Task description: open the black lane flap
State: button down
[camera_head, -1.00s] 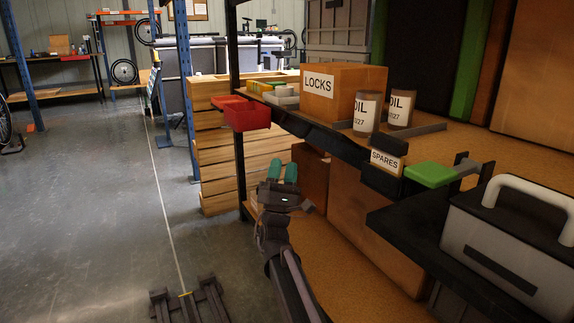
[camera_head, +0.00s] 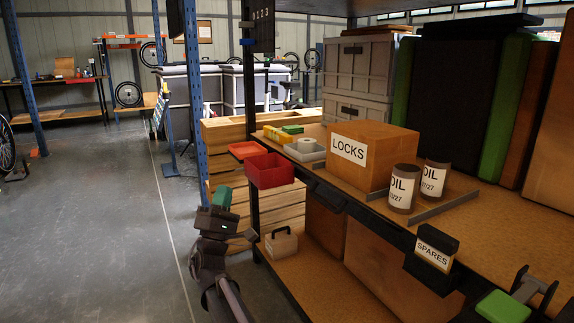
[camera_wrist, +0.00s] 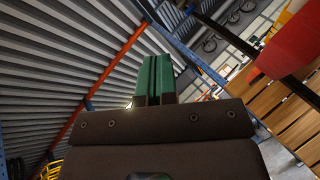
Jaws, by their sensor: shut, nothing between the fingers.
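My gripper (camera_head: 222,198) has teal fingers pointing up, left of the shelf's front corner and below the red bin. In the wrist view its fingers (camera_wrist: 154,76) are together and empty. A black panel with a handle-like bar (camera_head: 328,197) is on the shelf's front edge, below the LOCKS box; it may be the black lane flap, but I cannot tell for sure. It appears closed against the edge. My gripper is to its left and apart from it.
The red bin (camera_head: 268,171) juts from the shelf corner near my gripper. A blue post (camera_head: 193,90) stands behind. The floor at left is clear.

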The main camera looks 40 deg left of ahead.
jog(key=w+d+r+m+g+h+p, duration=0.25)
jog(key=d+r+m+h+p, duration=0.25)
jog(key=r+m+h+p, duration=0.45)
jog(key=w+d+r+m+g+h+p, duration=0.2)
jog(key=w+d+r+m+h+p, duration=0.4)
jog(key=m+p, duration=0.6)
jog(key=m+g+h, duration=0.1)
jog(key=m+g, duration=0.7)
jog(key=m, duration=0.2)
send_over(320, 198)
jog(key=s+d, duration=0.2)
jog(key=s, duration=0.3)
notch_tip(320, 198, down, 12)
jog(key=f+b, duration=0.1)
jog(key=w+f+b, duration=0.1)
jog(key=b, duration=0.1)
jog(key=shift+w+f+n, duration=0.25)
jog(key=shift+f, duration=0.1)
jog(key=shift+w+d+f+b, duration=0.1)
jog(key=shift+w+f+b, duration=0.1)
jog(key=shift+f+b, duration=0.15)
jog(key=shift+r, duration=0.1)
